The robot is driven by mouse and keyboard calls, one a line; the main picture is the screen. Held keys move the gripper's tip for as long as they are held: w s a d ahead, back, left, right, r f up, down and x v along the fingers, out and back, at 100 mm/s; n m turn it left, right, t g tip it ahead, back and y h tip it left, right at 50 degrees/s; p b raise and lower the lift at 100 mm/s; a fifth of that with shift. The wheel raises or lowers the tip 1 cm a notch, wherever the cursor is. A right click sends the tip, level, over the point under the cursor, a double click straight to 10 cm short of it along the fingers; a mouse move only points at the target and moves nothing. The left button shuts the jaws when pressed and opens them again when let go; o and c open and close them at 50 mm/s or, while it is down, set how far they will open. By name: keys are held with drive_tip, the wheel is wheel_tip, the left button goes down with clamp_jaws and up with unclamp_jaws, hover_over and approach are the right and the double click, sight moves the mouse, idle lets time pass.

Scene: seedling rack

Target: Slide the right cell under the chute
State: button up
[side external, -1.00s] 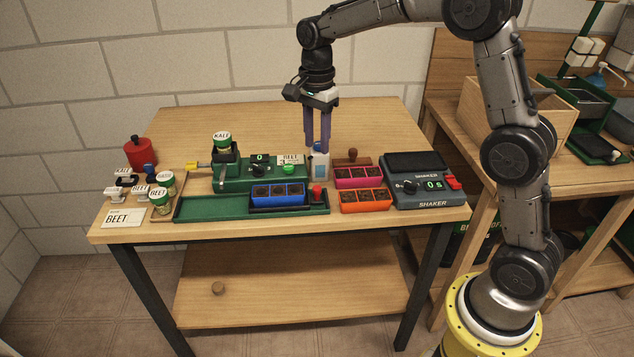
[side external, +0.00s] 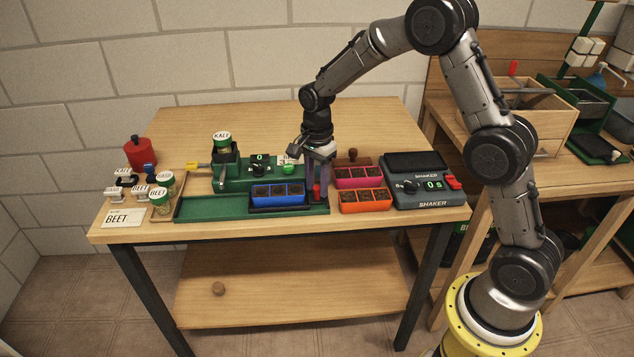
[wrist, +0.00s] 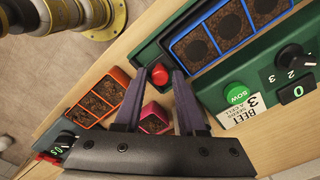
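A blue tray (side external: 262,201) with three soil-filled cells sits in the right part of the long green track (side external: 205,208); it also shows in the wrist view (wrist: 200,20). A red knob (side external: 316,191) stands at the tray's right end; it shows in the wrist view (wrist: 159,74). My gripper (side external: 320,193) points down at the knob. In the wrist view its purple fingers (wrist: 161,72) are apart with the knob between them, and contact cannot be made out. The green seeder (side external: 232,177) stands behind the track with a KALE jar on top; its chute is hard to make out.
Pink (side external: 358,177) and orange (side external: 365,201) soil trays lie just right of my gripper, with the SHAKER machine (side external: 432,190) beyond. The track left of the blue tray is empty.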

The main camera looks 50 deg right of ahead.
clamp_jaws()
drive_tip(key=shift+r, duration=0.1)
idle(1.2)
